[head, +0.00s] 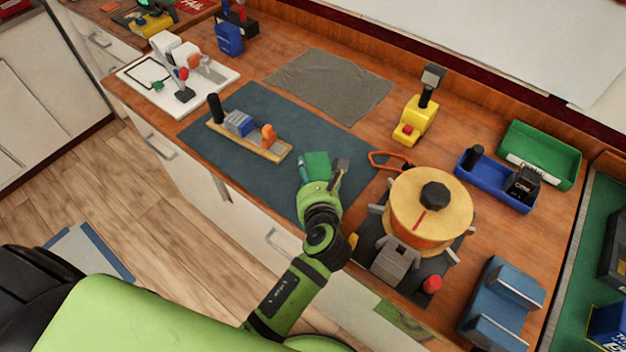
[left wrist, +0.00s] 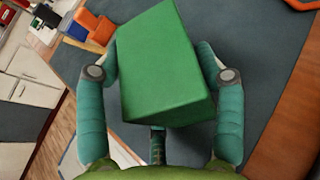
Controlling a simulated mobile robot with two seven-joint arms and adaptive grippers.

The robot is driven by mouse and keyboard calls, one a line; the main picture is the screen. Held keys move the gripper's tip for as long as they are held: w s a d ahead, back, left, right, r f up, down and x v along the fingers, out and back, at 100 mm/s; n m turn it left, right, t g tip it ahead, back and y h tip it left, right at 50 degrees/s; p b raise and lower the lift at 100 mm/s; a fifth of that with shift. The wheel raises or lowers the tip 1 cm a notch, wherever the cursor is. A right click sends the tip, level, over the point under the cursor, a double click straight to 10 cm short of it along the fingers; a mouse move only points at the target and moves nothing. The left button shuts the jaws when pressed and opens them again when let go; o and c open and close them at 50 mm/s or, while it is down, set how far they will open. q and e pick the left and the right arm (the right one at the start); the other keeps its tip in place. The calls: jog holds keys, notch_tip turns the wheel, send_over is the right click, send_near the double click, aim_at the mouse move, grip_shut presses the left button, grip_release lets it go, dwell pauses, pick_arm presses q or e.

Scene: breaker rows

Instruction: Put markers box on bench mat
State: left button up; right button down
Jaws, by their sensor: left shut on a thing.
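The markers box appears as a plain green box (head: 317,163), which also fills the middle of the left wrist view (left wrist: 165,65). My left gripper (head: 322,172) is shut on it, with one finger on each side of the box in the left wrist view (left wrist: 163,75). The box is over the right part of the dark blue-grey bench mat (head: 312,135); the mat also shows around it in the left wrist view (left wrist: 262,50). I cannot tell whether the box touches the mat. My right gripper is not in view.
A wooden board with blue and orange parts (head: 250,143) lies on the mat's left part. A round yellow-and-orange device (head: 430,210) stands close right of the gripper, with an orange loop (head: 388,160) beside it. A grey cloth (head: 330,83) lies behind. The mat between board and box is clear.

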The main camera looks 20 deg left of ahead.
pick_arm(q)
jog(key=shift+r, duration=0.15)
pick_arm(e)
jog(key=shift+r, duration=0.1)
pick_arm(q)
jog(key=o, duration=1.5)
jog(key=shift+f, duration=0.2)
jog(key=shift+c, duration=0.2)
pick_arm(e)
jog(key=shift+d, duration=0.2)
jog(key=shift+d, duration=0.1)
pick_arm(q)
jog(key=shift+r, duration=0.25)
jog(key=p+v, duration=0.7)
jog(key=v, duration=0.5)
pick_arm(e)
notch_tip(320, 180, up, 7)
pick_arm(q)
jog(key=shift+f, duration=0.15)
